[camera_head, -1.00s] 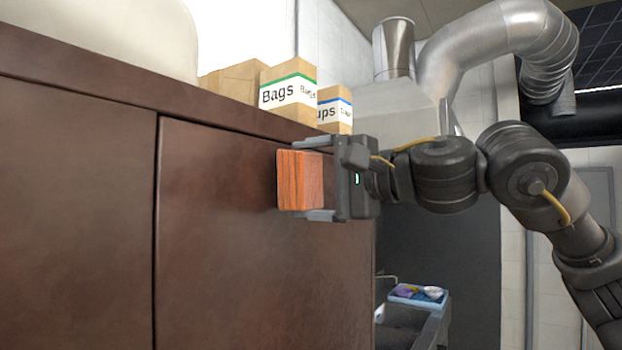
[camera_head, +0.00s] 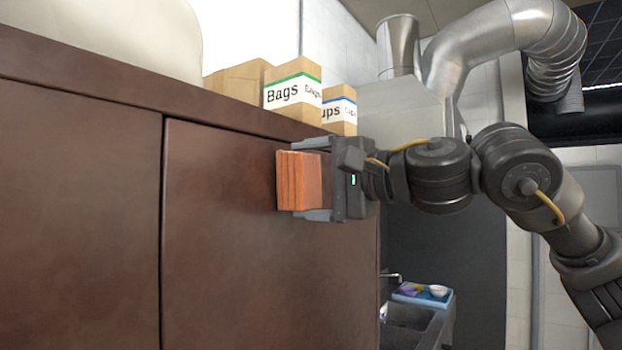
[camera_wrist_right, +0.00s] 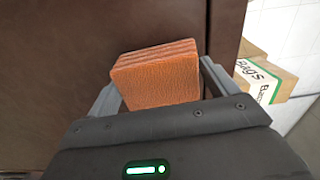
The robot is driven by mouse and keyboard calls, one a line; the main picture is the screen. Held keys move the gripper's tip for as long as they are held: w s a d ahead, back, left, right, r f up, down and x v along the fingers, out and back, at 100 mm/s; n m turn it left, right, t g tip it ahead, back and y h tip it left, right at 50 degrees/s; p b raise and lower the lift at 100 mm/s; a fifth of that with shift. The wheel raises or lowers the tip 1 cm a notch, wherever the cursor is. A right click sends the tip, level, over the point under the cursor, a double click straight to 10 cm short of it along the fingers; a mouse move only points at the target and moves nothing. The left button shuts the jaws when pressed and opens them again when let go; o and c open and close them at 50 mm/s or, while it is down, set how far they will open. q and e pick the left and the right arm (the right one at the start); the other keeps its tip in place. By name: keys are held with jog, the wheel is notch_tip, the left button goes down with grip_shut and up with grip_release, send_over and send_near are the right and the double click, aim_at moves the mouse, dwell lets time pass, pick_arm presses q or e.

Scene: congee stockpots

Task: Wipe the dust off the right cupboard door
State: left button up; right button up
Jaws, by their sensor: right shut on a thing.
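The right cupboard door (camera_head: 235,250) is a dark reddish-brown panel to the right of a vertical seam. It shows no clear dust patch that I can make out. My right gripper (camera_head: 308,181) is shut on an orange sponge-like block (camera_head: 298,181) and holds it at the upper right part of the door. The block's far face looks close against the door; I cannot tell whether it touches. In the right wrist view the block (camera_wrist_right: 158,78) sits between the two fingers, with the brown door (camera_wrist_right: 60,70) behind it. My left gripper is not in view.
Boxes stand on the cupboard top: a "Bags" box (camera_head: 292,92), a smaller box (camera_head: 339,112) and a plain box (camera_head: 235,82). A sink (camera_head: 408,320) with a blue tray (camera_head: 423,293) lies lower right. The left door (camera_head: 75,210) is bare.

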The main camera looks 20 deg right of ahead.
aim_at(320, 181)
jog(key=shift+w+a, duration=0.3)
jog(key=shift+w, duration=0.05)
jog(key=shift+w+d+p, duration=0.35)
jog(key=shift+w+d, duration=0.25)
jog(key=shift+d, duration=0.25)
jog(key=shift+w+d+p, duration=0.35)
jog(key=shift+w+d, duration=0.25)
jog(key=shift+d, duration=0.25)
jog(key=shift+a, duration=0.2)
jog(key=shift+s+a, duration=0.35)
jog(key=shift+a, duration=0.05)
jog(key=shift+s+a+b, duration=0.45)
jog(key=shift+s+a, duration=0.5)
jog(key=shift+a, duration=0.2)
